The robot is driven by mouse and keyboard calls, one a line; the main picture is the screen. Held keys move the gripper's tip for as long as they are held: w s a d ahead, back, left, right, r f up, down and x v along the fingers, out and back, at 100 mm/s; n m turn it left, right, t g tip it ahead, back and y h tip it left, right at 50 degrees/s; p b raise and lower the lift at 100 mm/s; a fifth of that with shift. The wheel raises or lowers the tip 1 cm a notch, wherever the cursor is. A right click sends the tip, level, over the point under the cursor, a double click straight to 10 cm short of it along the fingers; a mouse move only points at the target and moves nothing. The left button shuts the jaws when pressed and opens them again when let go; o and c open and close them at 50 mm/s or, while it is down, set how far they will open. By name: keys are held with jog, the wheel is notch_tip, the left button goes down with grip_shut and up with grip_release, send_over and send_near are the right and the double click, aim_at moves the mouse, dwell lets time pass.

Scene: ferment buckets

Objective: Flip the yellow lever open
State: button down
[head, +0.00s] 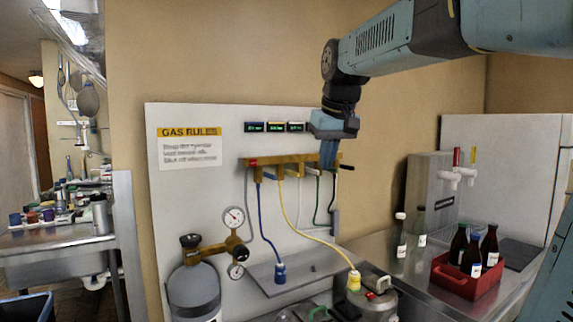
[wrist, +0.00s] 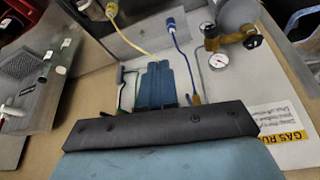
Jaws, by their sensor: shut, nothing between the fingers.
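A brass manifold (head: 282,160) with small valve levers is fixed to the white wall panel in the head view. A small yellow piece (head: 293,173), probably the yellow lever, shows at its middle above the yellow hose (head: 300,225). I cannot clearly tell its angle. My gripper (head: 328,163) is shut and empty, pointing down in front of the manifold's right part, to the right of the yellow piece. In the wrist view the blue fingers (wrist: 158,68) are together and hide the yellow hose's upper end; the yellow lever cannot be made out there.
A blue hose (head: 264,225) hangs left of the yellow one. A gas cylinder (head: 195,290) with gauges (head: 233,217) stands lower left. Bottles in a red crate (head: 465,280) and a steel dispenser (head: 430,190) are on the right counter. A black lever (head: 347,168) sticks out right of my gripper.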

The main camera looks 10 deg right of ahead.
jog(key=w+r+n, duration=0.1)
jog(key=w+r, duration=0.2)
jog(key=w, duration=0.4)
jog(key=w+r, duration=0.4)
jog(key=w, duration=0.4)
jog(key=r+n+g, duration=0.1)
jog(key=g, duration=0.1)
send_over(290, 173)
jog(key=s+d, duration=0.2)
jog(key=s, duration=0.3)
jog(key=shift+d+r+y, duration=0.1)
jog(key=shift+y, duration=0.2)
jog(key=x, duration=1.4)
jog(key=shift+s+d, duration=0.15)
jog(key=shift+s, duration=0.1)
jog(key=shift+d+t, duration=0.1)
jog(key=shift+t, duration=0.2)
